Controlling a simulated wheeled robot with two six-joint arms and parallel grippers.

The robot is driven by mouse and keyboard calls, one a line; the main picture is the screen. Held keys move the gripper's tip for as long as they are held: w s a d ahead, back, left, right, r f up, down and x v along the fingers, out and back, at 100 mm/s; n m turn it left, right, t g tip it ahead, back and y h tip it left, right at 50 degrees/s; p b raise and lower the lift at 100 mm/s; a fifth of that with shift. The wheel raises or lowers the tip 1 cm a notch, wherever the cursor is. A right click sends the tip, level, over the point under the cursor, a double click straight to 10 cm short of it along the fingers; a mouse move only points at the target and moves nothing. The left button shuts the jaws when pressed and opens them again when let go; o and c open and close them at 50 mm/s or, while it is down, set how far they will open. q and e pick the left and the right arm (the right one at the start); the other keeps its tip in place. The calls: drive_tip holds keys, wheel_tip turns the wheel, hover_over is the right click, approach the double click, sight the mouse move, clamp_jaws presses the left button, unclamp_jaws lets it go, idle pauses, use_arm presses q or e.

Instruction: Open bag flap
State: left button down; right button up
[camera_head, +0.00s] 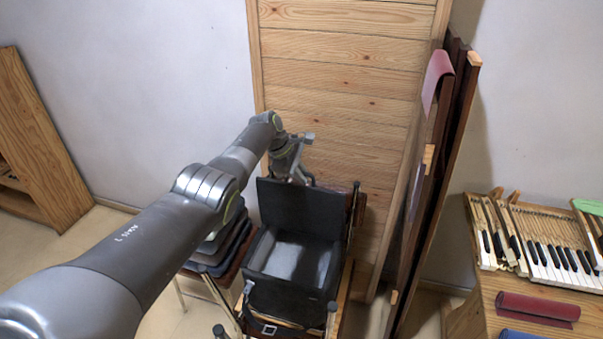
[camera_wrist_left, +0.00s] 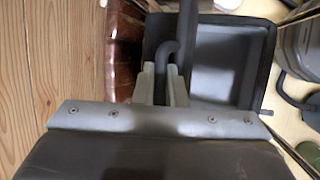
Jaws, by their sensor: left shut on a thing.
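The black bag (camera_head: 292,262) sits on a wooden-framed chair, and its pale grey inside shows from above. Its black flap (camera_head: 298,207) stands raised at the back. My left gripper (camera_head: 300,178) is at the flap's top edge. In the left wrist view my left gripper (camera_wrist_left: 160,80) is shut on a dark curved handle (camera_wrist_left: 170,50) by the flap. The open bag (camera_wrist_left: 205,65) shows beyond the fingers in that view. My right gripper is not in view.
A wooden panel (camera_head: 345,85) stands close behind the bag, with dark boards (camera_head: 432,190) leaning to its right. Stacked dark seats (camera_head: 222,245) are left of the bag. Piano keys (camera_head: 550,250) lie on a wooden bench at the right, near a red roll (camera_head: 538,309).

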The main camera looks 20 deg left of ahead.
use_arm(q)
drive_tip(key=c, duration=1.5)
unclamp_jaws()
drive_tip(key=shift+f, duration=0.1)
drive_tip(key=shift+s, duration=0.15)
drive_tip(key=shift+a+r+p, duration=0.3)
drive_tip(key=shift+r+p, duration=0.4)
drive_tip(key=shift+r, duration=0.1)
drive_tip(key=v, duration=0.4)
drive_tip(key=shift+s+p, duration=0.15)
drive_tip(key=shift+p, duration=0.2)
drive_tip(key=b+v, duration=0.2)
drive_tip(key=v, duration=1)
drive_tip(key=shift+b, duration=0.35)
drive_tip(key=shift+d+r, duration=0.1)
drive_tip(key=shift+r, duration=0.05)
